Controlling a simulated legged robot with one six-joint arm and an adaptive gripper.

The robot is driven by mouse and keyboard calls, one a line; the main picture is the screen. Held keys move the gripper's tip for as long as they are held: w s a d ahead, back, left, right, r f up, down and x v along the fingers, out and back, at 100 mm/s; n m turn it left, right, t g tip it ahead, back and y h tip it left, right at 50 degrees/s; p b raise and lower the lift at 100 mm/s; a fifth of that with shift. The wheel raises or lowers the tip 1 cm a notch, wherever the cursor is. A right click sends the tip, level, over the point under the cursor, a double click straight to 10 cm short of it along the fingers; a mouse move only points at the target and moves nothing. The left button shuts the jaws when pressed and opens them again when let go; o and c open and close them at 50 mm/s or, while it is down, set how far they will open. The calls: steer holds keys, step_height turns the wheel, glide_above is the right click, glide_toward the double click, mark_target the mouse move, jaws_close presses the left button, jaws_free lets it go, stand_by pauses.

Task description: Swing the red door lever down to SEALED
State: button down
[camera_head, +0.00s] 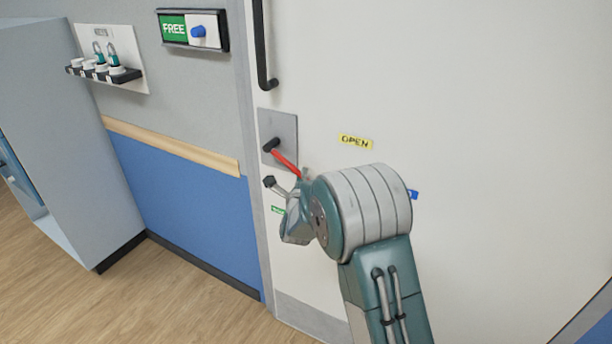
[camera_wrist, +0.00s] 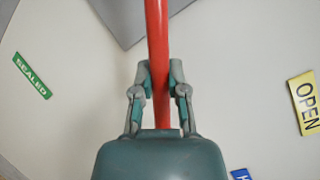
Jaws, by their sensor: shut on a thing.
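The red door lever (camera_head: 285,161) runs from a dark pivot on a grey plate (camera_head: 279,127) on the white door, sloping down to the right. In the wrist view the lever (camera_wrist: 157,40) passes between the fingers of my gripper (camera_wrist: 160,80), which are shut on it. In the head view my gripper (camera_head: 300,180) is at the lever's outer end, partly hidden by my arm. The yellow OPEN label (camera_head: 355,142) is above and right of the lever; it also shows in the wrist view (camera_wrist: 304,102). The green SEALED label (camera_wrist: 32,76) is at left there and below the lever in the head view (camera_head: 278,210).
A dark door handle (camera_head: 262,50) is above the plate. A FREE sign with a blue knob (camera_head: 193,30) and a small rack (camera_head: 104,70) are on the wall at left. A grey cabinet (camera_head: 60,140) stands far left.

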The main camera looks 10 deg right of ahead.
steer(key=w+a+f+m+t+h, duration=0.2)
steer(key=w+a+f+m+h, duration=0.2)
steer(key=a+m, duration=0.4)
step_height(320, 180, down, 2)
steer(key=w+m, duration=0.1)
steer(key=m, duration=0.3)
steer(key=shift+w+f+m+h, duration=0.2)
steer(key=shift+f+m+h, duration=0.1)
steer(key=shift+h, duration=0.1)
steer(key=c, duration=1.3)
jaws_free()
steer(key=shift+a+r, duration=0.15)
steer(key=shift+a, duration=0.1)
steer(key=o, duration=0.7)
steer(key=shift+a, duration=0.1)
steer(key=shift+c, duration=0.2)
steer(key=v, duration=1.1)
steer(key=shift+s+f+h, duration=0.25)
steer(key=shift+f+h, duration=0.05)
steer(key=shift+f, duration=0.15)
